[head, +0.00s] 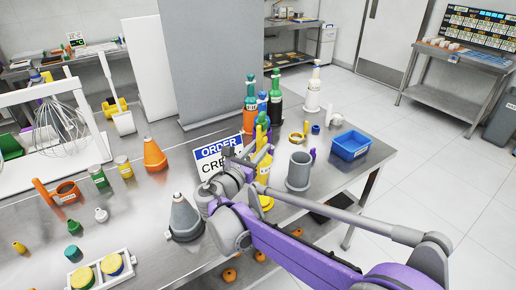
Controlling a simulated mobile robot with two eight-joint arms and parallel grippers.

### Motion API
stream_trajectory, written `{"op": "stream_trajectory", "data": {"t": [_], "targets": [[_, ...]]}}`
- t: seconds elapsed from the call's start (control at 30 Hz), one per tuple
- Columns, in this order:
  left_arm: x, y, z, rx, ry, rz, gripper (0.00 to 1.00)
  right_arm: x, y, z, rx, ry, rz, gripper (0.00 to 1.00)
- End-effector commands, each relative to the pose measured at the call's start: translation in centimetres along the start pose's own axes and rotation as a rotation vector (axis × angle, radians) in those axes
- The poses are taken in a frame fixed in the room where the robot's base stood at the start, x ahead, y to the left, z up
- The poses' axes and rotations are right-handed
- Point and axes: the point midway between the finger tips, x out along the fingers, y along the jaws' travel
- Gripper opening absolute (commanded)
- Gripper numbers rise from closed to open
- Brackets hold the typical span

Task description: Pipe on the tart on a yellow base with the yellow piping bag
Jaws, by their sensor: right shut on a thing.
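My right gripper (257,158) is shut on the yellow piping bag (265,172) near the middle of the table; arm links partly hide both. The bag looks upright, its lower end close to the tabletop; I cannot tell whether it touches. At the lower left, a white tray (127,254) holds two round tart-like pieces with yellow tops, a nearer one (83,277) and a farther one (112,264). My left gripper is not in view.
A grey cone (185,218) and an orange cone (154,156) stand on the steel table, left of my right gripper. A white order sign (218,152), grey cup (299,171), blue bin (349,145) and several bottles stand around it. A whisk (62,130) hangs at left.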

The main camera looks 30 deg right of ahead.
Motion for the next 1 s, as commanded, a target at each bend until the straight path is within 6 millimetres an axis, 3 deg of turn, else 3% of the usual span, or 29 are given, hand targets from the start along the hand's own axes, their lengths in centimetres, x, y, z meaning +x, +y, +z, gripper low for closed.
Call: {"op": "stream_trajectory", "data": {"t": [0.97, 1.0], "targets": [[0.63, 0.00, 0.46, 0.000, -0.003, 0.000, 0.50, 0.00, -0.01, -1.08, 0.000, -0.001, 0.000, 0.15], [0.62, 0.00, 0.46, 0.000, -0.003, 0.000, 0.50, 0.00, -0.01, -1.08, 0.000, -0.001, 0.000, 0.34]]}}
